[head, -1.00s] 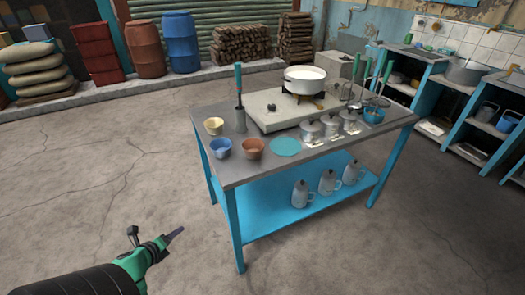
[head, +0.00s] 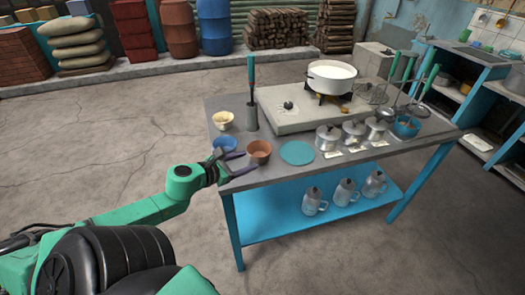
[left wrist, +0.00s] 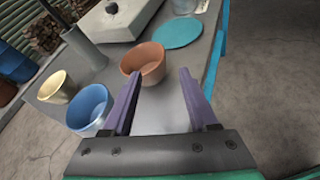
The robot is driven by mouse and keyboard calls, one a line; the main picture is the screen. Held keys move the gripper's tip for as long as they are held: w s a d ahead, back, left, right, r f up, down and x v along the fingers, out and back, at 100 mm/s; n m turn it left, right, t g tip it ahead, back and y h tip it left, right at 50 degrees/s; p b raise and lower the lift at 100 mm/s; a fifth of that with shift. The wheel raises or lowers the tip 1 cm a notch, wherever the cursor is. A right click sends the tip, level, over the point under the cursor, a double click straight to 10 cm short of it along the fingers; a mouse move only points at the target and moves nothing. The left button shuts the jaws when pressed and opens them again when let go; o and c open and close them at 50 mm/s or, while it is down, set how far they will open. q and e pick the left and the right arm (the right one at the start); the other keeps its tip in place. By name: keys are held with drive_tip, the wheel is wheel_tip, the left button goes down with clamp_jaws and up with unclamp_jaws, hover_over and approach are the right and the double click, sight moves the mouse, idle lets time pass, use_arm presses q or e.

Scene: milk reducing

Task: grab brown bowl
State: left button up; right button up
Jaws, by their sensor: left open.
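The brown bowl (head: 259,152) stands upright near the front left edge of the table, between a blue bowl (head: 224,145) and a flat teal disc (head: 297,153). My left gripper (head: 243,164) is open at the table's front left edge, close to the brown bowl and partly in front of the blue bowl. In the left wrist view the brown bowl (left wrist: 144,63) lies just beyond the two purple fingers, roughly in line with the gap between them. The gap is empty. The blue bowl (left wrist: 89,108) sits just left of the left finger. My right gripper is not in view.
A cream cup (head: 223,120) and a dark grey holder with a tall tool (head: 251,116) stand behind the bowls. A stove (head: 290,122) carries a white pot (head: 331,77). Lidded metal pots (head: 328,138) stand right of the disc.

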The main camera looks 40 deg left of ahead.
sight(266, 159)
use_arm(q)
drive_tip(key=b+x, duration=0.1)
drive_tip(key=x, duration=0.3)
drive_tip(key=shift+w+f, duration=0.1)
drive_tip(key=shift+f, duration=0.05)
drive_tip(key=x, duration=0.3)
drive_tip(key=shift+a, duration=0.1)
drive_tip(key=b+x, duration=0.1)
drive_tip(key=x, duration=0.2)
drive_tip(key=shift+w, duration=0.25)
drive_tip(key=shift+s, duration=0.15)
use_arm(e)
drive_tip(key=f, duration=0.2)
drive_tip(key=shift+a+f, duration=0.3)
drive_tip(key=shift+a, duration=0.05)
use_arm(q)
clamp_jaws()
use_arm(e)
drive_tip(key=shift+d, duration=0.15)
